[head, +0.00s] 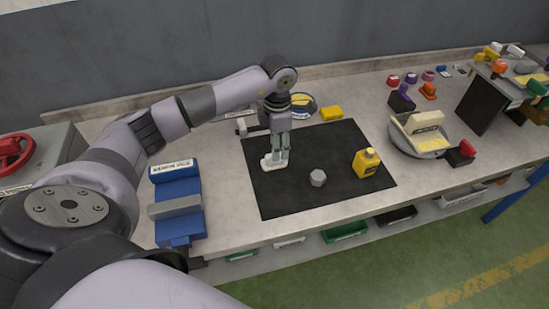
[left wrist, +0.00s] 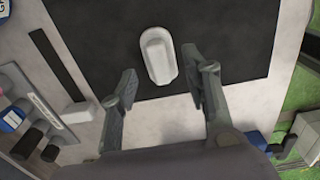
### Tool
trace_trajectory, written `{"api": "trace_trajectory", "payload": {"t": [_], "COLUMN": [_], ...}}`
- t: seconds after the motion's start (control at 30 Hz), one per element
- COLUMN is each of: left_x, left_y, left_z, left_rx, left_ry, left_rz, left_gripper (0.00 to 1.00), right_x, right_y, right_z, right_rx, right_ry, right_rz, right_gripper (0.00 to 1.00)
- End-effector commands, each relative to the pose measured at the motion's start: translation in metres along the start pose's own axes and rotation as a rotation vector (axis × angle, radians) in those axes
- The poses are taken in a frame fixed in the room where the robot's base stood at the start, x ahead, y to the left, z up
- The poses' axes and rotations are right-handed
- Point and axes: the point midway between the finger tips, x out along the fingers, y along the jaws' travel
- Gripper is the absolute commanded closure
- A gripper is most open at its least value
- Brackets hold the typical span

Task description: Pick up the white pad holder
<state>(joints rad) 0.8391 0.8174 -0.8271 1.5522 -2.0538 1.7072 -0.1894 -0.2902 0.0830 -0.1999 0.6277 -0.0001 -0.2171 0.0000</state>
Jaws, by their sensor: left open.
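The white pad holder (head: 270,163) lies on the black mat (head: 265,197) near its left edge. It is a small white oblong piece. In the left wrist view the pad holder (left wrist: 157,56) shows a raised rim and a hollow middle. My left gripper (head: 279,158) points down over it, partly covering it in the head view. In the left wrist view the left gripper (left wrist: 159,75) is open, its two fingers on either side of the near end of the pad holder, with nothing held. Whether the fingertips touch it cannot be told. My right gripper is not in view.
A grey hex nut (head: 318,177) and a yellow bottle (head: 366,162) stand on the mat to the right. A blue bench vice (head: 175,200) stands at the left. A yellow block (head: 331,113) lies behind the mat. A grey round dish with a cream-coloured item (head: 420,132) stands further right.

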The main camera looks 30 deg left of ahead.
Motion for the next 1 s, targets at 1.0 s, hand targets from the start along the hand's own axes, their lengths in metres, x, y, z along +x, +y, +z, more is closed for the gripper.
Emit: {"api": "trace_trajectory", "payload": {"t": [1.0], "left_x": [0.047], "left_y": [0.002], "left_z": [0.000], "left_rx": [0.000], "left_ry": [0.000], "left_rz": [0.000], "left_gripper": [0.85], "right_x": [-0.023], "right_y": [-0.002], "right_z": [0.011], "right_rx": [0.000], "right_ry": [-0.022], "right_rz": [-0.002], "right_gripper": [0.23]}}
